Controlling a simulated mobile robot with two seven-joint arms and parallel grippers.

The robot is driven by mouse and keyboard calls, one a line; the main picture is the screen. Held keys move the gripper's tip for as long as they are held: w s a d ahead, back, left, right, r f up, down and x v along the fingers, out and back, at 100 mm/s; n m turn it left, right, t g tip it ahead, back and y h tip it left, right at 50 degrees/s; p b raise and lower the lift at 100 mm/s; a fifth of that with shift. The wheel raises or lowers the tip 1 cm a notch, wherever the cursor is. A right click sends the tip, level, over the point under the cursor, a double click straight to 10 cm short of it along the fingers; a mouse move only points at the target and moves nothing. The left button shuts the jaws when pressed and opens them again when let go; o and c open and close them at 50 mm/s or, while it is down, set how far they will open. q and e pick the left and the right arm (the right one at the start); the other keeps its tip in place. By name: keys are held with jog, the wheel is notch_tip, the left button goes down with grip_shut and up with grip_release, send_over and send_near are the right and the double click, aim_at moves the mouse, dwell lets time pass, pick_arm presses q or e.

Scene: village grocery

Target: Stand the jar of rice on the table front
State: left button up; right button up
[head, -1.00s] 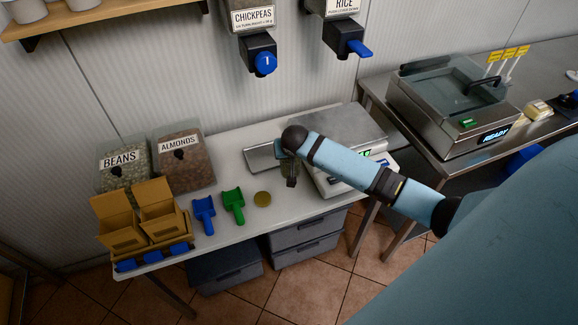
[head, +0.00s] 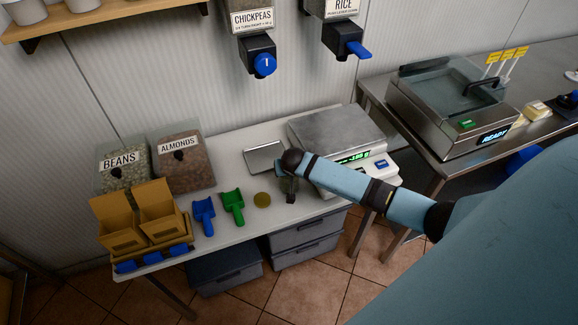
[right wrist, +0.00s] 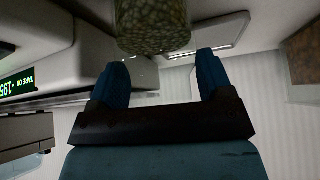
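My right gripper (right wrist: 160,70) is open. Its two blue fingers are spread apart, with the jar just beyond their tips and no finger visibly closed on it. In the head view my right gripper (head: 288,186) is low over the table front (head: 243,238), left of the scale, and largely hides the jar. My left gripper is not in view.
A scale (head: 335,135) stands right of my gripper, with a metal tray (head: 265,157) behind. A gold lid (head: 262,200), green scoop (head: 233,205) and blue scoop (head: 204,212) lie to the left. Cardboard boxes (head: 123,238) stand at the left front.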

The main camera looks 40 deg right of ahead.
jog(key=o, duration=0.4)
jog(key=shift+c, duration=0.2)
jog(key=shift+r, duration=0.2)
jog(key=v, duration=1.1)
jog(key=s+a+f+n+t+y, duration=0.2)
jog(key=s+a+f+n+y, duration=0.1)
jog(key=s+a, duration=0.5)
jog(key=s+a+f+n+t+y, duration=0.2)
jog(key=s+a+n, duration=0.3)
jog(key=s, duration=0.9)
jog(key=a+f+t, duration=0.1)
jog(key=a, duration=0.2)
jog(key=shift+s+f+y, duration=0.35)
jog(key=shift+y, duration=0.05)
